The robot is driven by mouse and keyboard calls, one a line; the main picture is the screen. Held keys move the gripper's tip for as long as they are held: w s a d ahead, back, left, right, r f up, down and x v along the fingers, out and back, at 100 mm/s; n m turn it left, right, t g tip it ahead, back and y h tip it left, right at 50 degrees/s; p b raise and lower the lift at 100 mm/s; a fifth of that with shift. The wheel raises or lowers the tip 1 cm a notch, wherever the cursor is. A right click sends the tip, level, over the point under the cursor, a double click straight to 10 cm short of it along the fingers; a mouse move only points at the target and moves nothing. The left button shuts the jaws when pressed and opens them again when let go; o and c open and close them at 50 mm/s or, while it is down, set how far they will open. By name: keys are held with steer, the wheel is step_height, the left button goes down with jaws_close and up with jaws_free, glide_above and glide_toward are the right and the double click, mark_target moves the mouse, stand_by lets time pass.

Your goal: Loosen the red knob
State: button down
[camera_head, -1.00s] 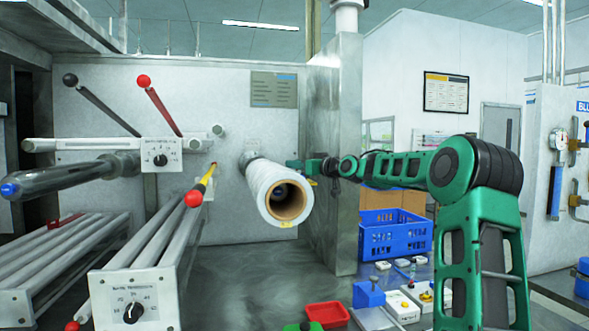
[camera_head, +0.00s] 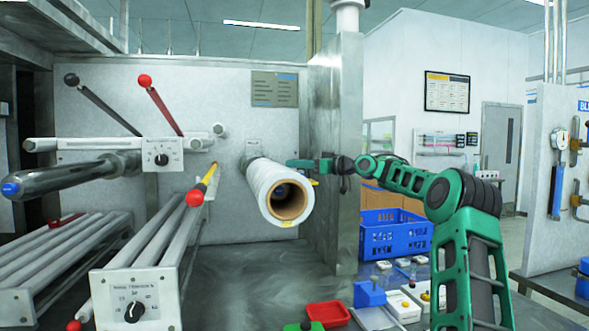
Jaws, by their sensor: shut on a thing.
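Several red knobs show. One red ball knob (camera_head: 144,81) tops a lever on the wall panel, and another (camera_head: 194,198) is at the near end of a bar left of the white film roll (camera_head: 268,186). A third red knob (camera_head: 74,326) is at the bottom left. I cannot tell which one the task means. My gripper (camera_head: 292,163) is at the upper right side of the roll, pointing left toward the wall panel. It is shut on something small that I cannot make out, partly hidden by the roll. No red shows between its fingers.
A steel pillar (camera_head: 336,150) stands just behind my wrist. A blue crate (camera_head: 396,240), a red tray (camera_head: 328,314) and small boxes are on the lower right. Rollers with a black dial (camera_head: 134,312) fill the lower left. The floor below the roll is clear.

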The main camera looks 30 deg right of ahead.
steer(key=shift+d+r+n+g+y, duration=0.1)
steer(key=shift+d+n+g+y, duration=0.05)
steer(key=shift+n+g+y, duration=1.05)
steer(key=shift+d+r+n+g+y, duration=0.1)
steer(key=shift+n+g+y, duration=0.9)
steer(key=shift+y, duration=0.4)
steer(key=c, duration=2.5)
jaws_free()
steer(key=shift+w+d+n+g+y, duration=0.1)
steer(key=shift+n+g+y, duration=0.25)
steer(key=shift+g, duration=0.25)
steer(key=o, duration=1)
steer(key=shift+c, duration=0.2)
steer(key=v, duration=0.7)
steer(key=shift+w+d, duration=0.2)
steer(key=shift+d, duration=0.15)
